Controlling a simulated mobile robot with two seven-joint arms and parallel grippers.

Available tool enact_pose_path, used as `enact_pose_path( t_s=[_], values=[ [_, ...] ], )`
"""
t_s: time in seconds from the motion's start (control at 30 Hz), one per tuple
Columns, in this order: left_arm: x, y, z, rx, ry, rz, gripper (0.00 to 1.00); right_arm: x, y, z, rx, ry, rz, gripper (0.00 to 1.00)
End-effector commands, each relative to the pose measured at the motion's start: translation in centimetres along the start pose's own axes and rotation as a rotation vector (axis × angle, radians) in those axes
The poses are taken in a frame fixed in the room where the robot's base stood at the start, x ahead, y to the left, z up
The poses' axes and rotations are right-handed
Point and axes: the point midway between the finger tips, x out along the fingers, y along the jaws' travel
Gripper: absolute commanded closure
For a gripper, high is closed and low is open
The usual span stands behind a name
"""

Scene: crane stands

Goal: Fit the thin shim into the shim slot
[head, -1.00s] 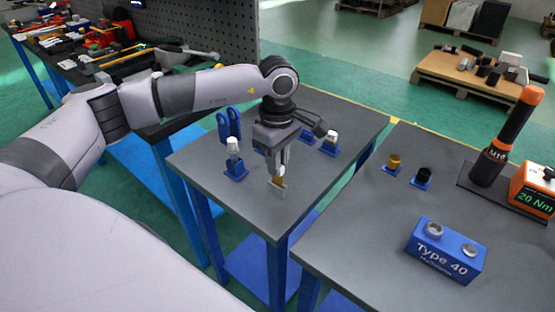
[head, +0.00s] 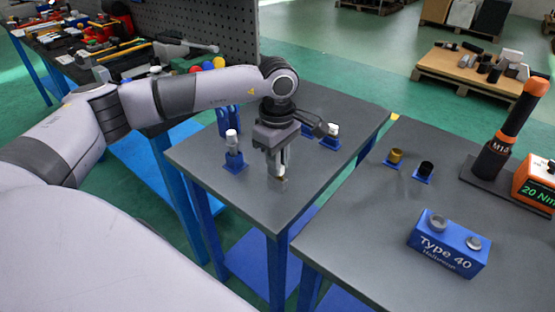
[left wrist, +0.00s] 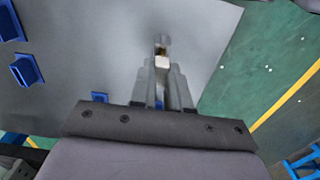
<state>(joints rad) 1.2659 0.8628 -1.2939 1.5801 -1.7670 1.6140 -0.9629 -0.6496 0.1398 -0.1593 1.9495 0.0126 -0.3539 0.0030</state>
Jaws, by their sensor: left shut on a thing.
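My left gripper (head: 280,168) points down over the near part of the grey left table and is shut on a small piece. In the left wrist view the gripper (left wrist: 163,75) has a pale, brass-tinted piece (left wrist: 161,60) between its fingertips, perhaps the thin shim. A small grey, plate-like end (head: 278,183) shows just below the fingers, at or close to the tabletop; I cannot tell whether it touches. The shim slot cannot be made out. My right gripper is not in view.
On the left table (head: 225,185), blue holders stand beside and behind the gripper, one with a white-topped part (head: 233,145), another with a white part (head: 332,132). The right table holds a blue Type 40 block (head: 447,248) and an orange-black tool (head: 508,130). The left table's front is clear.

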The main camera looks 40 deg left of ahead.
Motion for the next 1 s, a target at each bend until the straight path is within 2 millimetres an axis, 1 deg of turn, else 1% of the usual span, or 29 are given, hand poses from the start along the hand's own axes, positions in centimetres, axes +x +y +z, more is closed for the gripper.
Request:
enact_pose_path(
  t_s=[0.37,0.4,0.47,0.87,1.0],
  values=[
    [0.94,0.01,0.01,0.0,0.0,0.0,1.0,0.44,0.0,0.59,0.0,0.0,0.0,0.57],
    [0.84,0.02,0.01,0.0,0.0,0.001,0.74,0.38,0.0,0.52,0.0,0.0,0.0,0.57],
    [0.82,0.01,0.01,0.0,0.0,0.0,0.55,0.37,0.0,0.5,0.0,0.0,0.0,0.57],
    [0.82,0.0,0.0,0.0,0.0,0.0,0.54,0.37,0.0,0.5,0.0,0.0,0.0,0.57],
    [0.44,0.01,0.0,0.0,0.0,0.0,0.54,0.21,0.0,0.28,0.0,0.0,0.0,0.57]
  ],
)
